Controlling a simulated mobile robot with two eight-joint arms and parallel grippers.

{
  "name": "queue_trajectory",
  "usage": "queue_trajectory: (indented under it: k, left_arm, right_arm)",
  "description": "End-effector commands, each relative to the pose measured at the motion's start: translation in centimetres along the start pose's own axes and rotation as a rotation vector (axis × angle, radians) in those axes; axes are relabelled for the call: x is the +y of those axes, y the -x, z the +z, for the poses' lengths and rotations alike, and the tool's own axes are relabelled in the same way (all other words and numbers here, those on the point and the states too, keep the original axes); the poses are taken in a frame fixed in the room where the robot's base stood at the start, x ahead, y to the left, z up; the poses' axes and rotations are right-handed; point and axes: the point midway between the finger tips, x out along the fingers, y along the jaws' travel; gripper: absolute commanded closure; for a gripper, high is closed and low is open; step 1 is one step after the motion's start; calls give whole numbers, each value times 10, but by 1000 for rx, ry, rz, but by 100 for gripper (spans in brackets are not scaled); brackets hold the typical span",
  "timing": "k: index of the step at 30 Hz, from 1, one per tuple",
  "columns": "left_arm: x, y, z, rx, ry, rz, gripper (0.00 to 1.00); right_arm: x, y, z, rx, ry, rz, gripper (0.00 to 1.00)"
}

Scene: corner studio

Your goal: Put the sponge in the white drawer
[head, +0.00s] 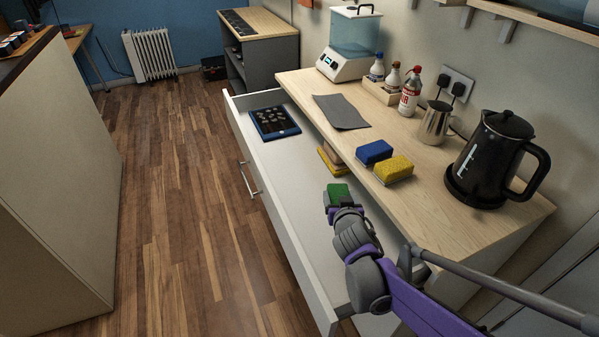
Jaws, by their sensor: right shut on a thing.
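The white drawer (287,241) is pulled open from the light wooden counter. My right gripper (338,203) is over the open drawer, beside the counter's front edge, and is shut on a green sponge (338,192). I cannot tell how high the sponge is above the drawer floor. A blue sponge (374,151) and a yellow sponge (394,168) lie on the counter near its front edge. Another yellow item (332,161), partly hidden by the counter edge, lies inside the drawer. My left gripper is not in view.
A dark blue tray (275,122) with small items lies in the drawer's far end. A grey sheet (341,112), a metal jug (436,123), a black kettle (492,160) and bottles (411,92) stand or lie on the counter. The wooden floor (190,210) left of the drawer is clear.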

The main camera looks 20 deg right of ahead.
Motion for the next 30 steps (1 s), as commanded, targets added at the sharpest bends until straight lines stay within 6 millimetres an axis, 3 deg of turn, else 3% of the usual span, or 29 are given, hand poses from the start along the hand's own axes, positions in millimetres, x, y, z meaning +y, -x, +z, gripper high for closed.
queue_trajectory:
  k: [4,9,24,30]
  left_arm:
    - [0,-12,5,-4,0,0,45]
    - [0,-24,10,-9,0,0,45]
    - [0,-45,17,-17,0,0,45]
    - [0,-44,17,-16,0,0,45]
  right_arm:
    - [5,-6,10,2,-6,14,79]
    - [5,-18,40,2,-6,14,79]
    - [5,-39,91,2,-6,13,79]
    - [5,-39,90,3,-6,13,79]
